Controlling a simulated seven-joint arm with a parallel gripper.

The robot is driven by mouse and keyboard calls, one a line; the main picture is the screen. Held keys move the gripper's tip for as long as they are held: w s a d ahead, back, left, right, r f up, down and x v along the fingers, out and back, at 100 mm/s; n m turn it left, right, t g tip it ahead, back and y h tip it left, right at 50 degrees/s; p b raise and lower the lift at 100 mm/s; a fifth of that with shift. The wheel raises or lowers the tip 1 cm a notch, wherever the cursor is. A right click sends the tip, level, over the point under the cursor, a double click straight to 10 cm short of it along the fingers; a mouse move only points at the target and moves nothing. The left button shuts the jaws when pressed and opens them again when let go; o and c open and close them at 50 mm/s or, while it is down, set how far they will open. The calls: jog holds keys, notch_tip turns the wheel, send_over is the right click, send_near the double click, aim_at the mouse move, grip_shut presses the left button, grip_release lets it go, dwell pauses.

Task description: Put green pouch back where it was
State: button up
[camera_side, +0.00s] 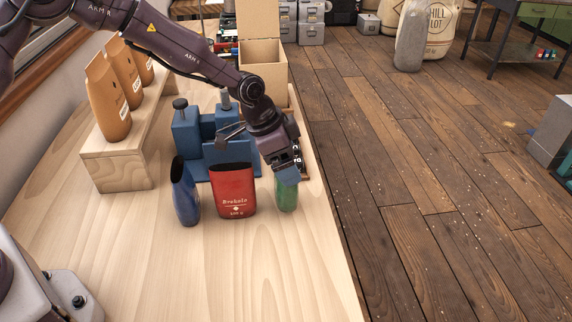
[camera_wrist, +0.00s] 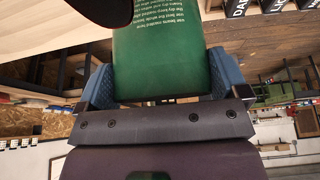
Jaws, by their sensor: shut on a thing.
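The green pouch (camera_side: 286,194) is near the right edge of the table in the side view, right of the red pouch. It is upright, and its upper part is hidden by my gripper (camera_side: 284,178). My gripper reaches down from above and is shut on the green pouch. In the wrist view the green pouch (camera_wrist: 165,55), with small white text, fills the space between the blue fingers of my gripper (camera_wrist: 163,88). I cannot tell whether the pouch's base touches the table.
A red pouch (camera_side: 234,190) and a dark blue pouch (camera_side: 185,190) stand left of it. A blue machine (camera_side: 205,140) is behind them. Brown pouches (camera_side: 108,100) stand on a wooden step (camera_side: 122,165) at the left. A cardboard box (camera_side: 262,70) is at the back. The table front (camera_side: 230,270) is clear.

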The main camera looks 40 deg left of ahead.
jog(key=shift+f, duration=0.85)
jog(key=shift+f, duration=0.1)
jog(key=o, duration=0.8)
jog(key=shift+o, duration=0.2)
jog(key=s+a+r+n+y, duration=0.1)
jog(key=s+a+r, duration=0.15)
jog(key=r, duration=0.35)
jog(key=s+a+r, duration=0.2)
jog(key=s+r, duration=0.2)
jog(key=r, duration=0.3)
jog(key=s+a+r+n+y, duration=0.1)
jog(key=s+a+r, duration=0.15)
jog(key=r, duration=0.35)
jog(key=s+a+r+n, duration=0.2)
jog(key=s, duration=0.5)
jog(key=s+a+r+n+t, duration=0.1)
jog(key=s+a+r+n, duration=0.1)
jog(key=s, duration=0.6)
jog(key=s+a+r+n+t+y, duration=0.1)
jog(key=s+a+r+n, duration=0.1)
jog(key=s, duration=0.5)
jog(key=shift+s+a+r+n, duration=0.35)
jog(key=shift+a+r+n, duration=0.05)
jog(key=shift+a+n, duration=0.1)
